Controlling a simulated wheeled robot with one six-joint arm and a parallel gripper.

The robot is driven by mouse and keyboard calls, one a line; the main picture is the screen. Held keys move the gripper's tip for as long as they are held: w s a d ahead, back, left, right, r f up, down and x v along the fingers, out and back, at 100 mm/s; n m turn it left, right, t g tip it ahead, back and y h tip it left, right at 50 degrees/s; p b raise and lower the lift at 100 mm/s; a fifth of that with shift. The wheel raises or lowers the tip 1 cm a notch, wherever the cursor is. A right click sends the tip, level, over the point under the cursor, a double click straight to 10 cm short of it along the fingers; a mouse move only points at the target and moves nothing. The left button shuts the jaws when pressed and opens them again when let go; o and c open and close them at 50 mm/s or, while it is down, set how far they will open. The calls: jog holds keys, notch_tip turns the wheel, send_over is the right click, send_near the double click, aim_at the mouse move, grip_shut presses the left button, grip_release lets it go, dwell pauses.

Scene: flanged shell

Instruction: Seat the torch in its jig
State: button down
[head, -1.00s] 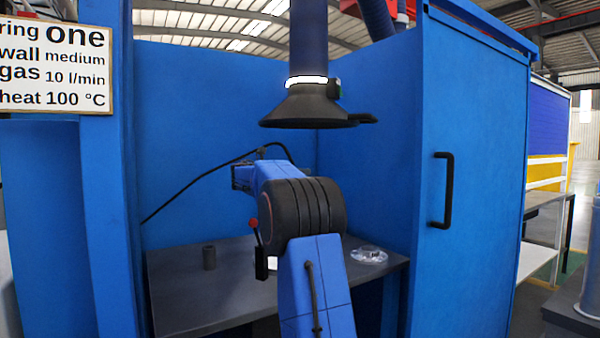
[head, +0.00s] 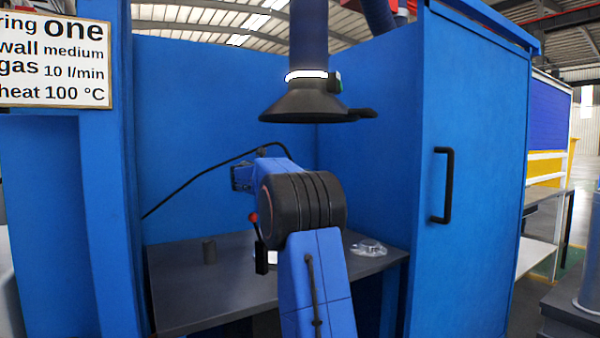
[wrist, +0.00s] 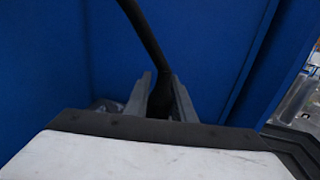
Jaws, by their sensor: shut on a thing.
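My gripper (wrist: 162,84) shows in the wrist view, its two grey fingers closed on a dark thing (wrist: 160,103), which I take for the torch. A black cable (wrist: 146,36) rises from it to the top of the view. The torch's shape and tip are hidden. In the head view my own arm hides the gripper and the torch; the cable (head: 190,181) runs from behind the arm down to the left wall.
A dark extraction hood (head: 308,103) hangs above the arm. Blue walls close the left, back and right (head: 470,120).

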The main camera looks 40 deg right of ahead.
jog(key=shift+f, duration=0.45)
jog(key=c, duration=1.4)
grip_release()
jog(key=shift+c, duration=0.2)
jog(key=a, duration=1.7)
jog(key=shift+w+a, duration=0.15)
jog(key=shift+a, duration=0.1)
jog(key=shift+f, duration=0.1)
jog(key=s+a+f+m+t+y, duration=0.2)
jog(key=s+a+f+m+y, duration=0.7)
jog(key=s+a+f, duration=0.8)
jog(key=s+a+f+m+t+y, duration=0.3)
jog(key=s+a+f+m+y, duration=0.5)
jog(key=s+a+f, duration=0.9)
jog(key=s+f+y, duration=0.1)
jog(key=s, duration=0.6)
jog(key=shift+s+a+f+m, duration=0.15)
jog(key=shift+a+f+m, duration=0.15)
jog(key=shift+f+m, duration=0.1)
